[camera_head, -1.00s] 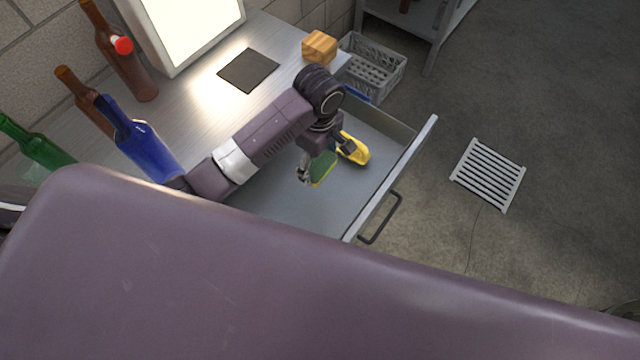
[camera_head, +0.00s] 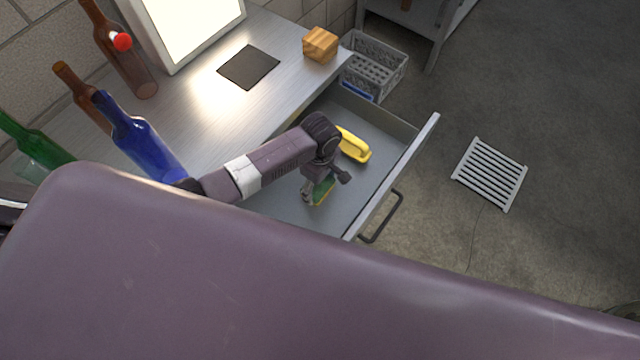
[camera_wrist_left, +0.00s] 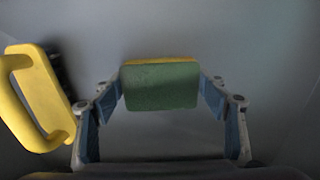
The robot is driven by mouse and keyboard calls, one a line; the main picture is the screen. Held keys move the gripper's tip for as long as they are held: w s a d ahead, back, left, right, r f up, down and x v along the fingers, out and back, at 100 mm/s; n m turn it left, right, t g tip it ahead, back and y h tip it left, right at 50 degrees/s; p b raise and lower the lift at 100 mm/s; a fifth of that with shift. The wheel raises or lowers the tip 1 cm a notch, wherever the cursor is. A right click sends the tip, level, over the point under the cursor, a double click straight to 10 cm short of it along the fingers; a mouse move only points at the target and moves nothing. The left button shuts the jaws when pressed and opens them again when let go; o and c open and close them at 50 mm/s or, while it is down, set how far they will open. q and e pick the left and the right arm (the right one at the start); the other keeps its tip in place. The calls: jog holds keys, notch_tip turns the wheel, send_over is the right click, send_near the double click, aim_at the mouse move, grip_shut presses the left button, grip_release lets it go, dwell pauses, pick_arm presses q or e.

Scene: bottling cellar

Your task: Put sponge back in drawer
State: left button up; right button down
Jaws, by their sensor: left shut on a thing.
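The sponge (camera_head: 322,191), green on one face and yellow on the other, is between the fingers of my left gripper (camera_head: 318,192). In the left wrist view the sponge (camera_wrist_left: 160,86) shows its green face, with a fingertip at each side; the gripper (camera_wrist_left: 160,90) is shut on it. The open drawer (camera_head: 270,207) is grey, and the gripper and sponge are inside its outline, over its floor. I cannot tell whether the sponge touches the floor. My right gripper is not in view.
A yellow-handled tool (camera_head: 353,145) lies in the drawer; its yellow handle (camera_wrist_left: 38,98) is at the left in the wrist view. The counter holds a wooden block (camera_head: 320,45), a dark mat (camera_head: 248,67), a blue bottle (camera_head: 146,146) and other bottles. A grey crate (camera_head: 372,66) stands beyond the drawer.

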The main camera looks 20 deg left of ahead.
aim_at(320, 186)
pick_arm(q)
jog(key=shift+f, duration=0.15)
jog(key=o, duration=1.1)
notch_tip(320, 186, up, 12)
jog(key=shift+r+p, duration=0.25)
jog(key=shift+p, duration=0.15)
